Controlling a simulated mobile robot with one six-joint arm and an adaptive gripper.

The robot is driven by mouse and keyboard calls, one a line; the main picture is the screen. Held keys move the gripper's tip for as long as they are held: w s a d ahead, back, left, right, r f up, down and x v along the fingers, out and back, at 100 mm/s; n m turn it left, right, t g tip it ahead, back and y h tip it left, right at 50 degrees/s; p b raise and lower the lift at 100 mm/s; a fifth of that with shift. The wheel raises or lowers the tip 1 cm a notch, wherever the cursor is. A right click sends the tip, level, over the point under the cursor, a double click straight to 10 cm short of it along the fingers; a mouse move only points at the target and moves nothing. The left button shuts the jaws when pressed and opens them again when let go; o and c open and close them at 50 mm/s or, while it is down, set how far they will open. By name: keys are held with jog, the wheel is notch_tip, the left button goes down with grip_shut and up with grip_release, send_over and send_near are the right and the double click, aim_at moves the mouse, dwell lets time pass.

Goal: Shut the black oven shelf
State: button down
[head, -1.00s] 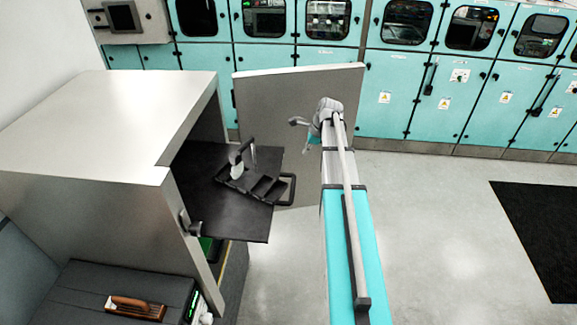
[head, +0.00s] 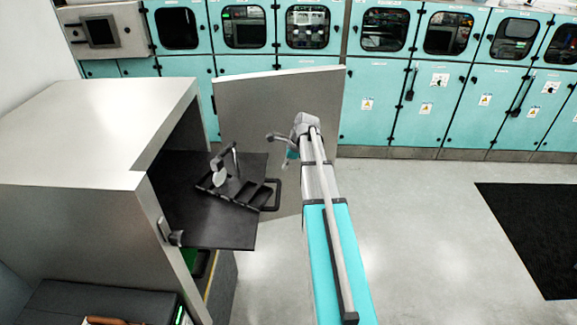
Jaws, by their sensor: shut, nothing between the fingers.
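The black oven shelf (head: 212,232) sticks out to the right of the open front of the grey oven (head: 85,120). A black compartmented tray (head: 245,192) with a grey upright part lies on it. A dark looped handle (head: 270,195) shows at the right; I cannot tell whether it belongs to the shelf or the tray. My gripper (head: 275,137) is small in the head view, right of and above the shelf, in front of the open oven door (head: 250,105). It is shut and empty, apart from the shelf. The shelf's inner end is hidden inside the oven.
The oven door stands open behind my arm. A latch (head: 170,234) juts from the oven's front edge. A dark case (head: 75,305) sits below the oven. Teal cabinets (head: 380,105) line the back. The floor at right is clear, with a black mat (head: 540,235).

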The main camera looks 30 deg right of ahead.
jog(key=w+a+f+b, duration=0.3)
jog(key=a+f, duration=0.1)
jog(key=shift+a, duration=0.35)
dwell(0.3)
jog(key=shift+w, duration=0.15)
dwell(0.4)
